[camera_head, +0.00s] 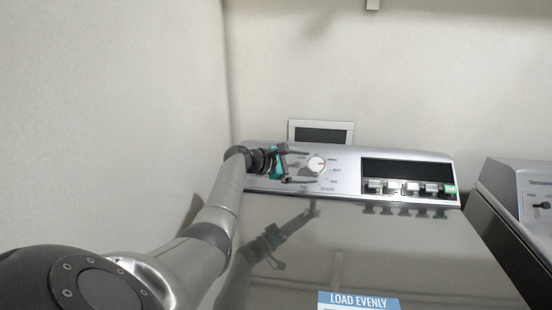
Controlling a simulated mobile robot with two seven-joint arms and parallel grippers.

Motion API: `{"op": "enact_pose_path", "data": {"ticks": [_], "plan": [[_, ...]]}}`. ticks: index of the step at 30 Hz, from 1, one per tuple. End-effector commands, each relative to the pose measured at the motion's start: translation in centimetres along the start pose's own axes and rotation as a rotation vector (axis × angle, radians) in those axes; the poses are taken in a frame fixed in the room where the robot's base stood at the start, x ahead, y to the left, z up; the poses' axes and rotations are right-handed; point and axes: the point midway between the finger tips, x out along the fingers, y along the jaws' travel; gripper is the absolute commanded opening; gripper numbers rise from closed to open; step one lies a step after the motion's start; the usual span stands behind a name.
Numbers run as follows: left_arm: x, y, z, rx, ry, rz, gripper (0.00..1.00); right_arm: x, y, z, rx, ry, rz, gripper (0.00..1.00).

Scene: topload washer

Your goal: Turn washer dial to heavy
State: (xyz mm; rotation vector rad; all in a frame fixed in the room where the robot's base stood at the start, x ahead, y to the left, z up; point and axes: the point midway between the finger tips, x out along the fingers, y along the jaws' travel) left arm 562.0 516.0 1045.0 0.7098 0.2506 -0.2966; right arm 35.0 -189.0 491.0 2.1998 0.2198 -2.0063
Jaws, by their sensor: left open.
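The washer dial (316,164) is a round white knob on the left part of the silver control panel (405,155). Small labels ring it, mostly too small to read. My left gripper (301,166) is open at the dial's left side, with its fingers pointing right, one above and one below the dial's height. I cannot tell whether a finger touches the dial. The gripper covers some labels on the dial's left. My right gripper is not in view.
The washer's closed glossy lid (400,250) lies in front of the panel and carries a blue "LOAD EVENLY" label (358,301). Several buttons (410,187) sit right of the dial below a dark display. A wall (110,110) stands close on the left. Another appliance (520,200) stands at the right.

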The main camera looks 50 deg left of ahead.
Motion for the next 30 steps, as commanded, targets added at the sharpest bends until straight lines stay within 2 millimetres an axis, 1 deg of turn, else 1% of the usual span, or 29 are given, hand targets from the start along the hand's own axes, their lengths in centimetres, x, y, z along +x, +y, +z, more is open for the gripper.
{"op": "enact_pose_path", "data": {"ticks": [1,12,18,21,24,30], "plan": [[-0.8,0.1,0.1,0.003,0.003,-0.001,0.97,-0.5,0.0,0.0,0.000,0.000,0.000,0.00],[-7.0,0.1,0.0,0.002,0.002,0.000,0.97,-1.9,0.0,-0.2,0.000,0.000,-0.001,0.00],[-9.6,0.0,0.1,0.002,0.001,-0.001,0.97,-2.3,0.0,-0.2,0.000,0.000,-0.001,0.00],[-10.4,0.0,0.0,0.001,0.001,0.000,0.97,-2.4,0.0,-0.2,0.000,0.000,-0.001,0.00],[-10.7,0.0,0.1,0.001,0.000,0.000,0.97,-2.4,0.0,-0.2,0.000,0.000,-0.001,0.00],[-10.8,0.0,0.1,0.000,0.000,-0.001,0.97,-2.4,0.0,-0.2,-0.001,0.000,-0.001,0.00]]}}
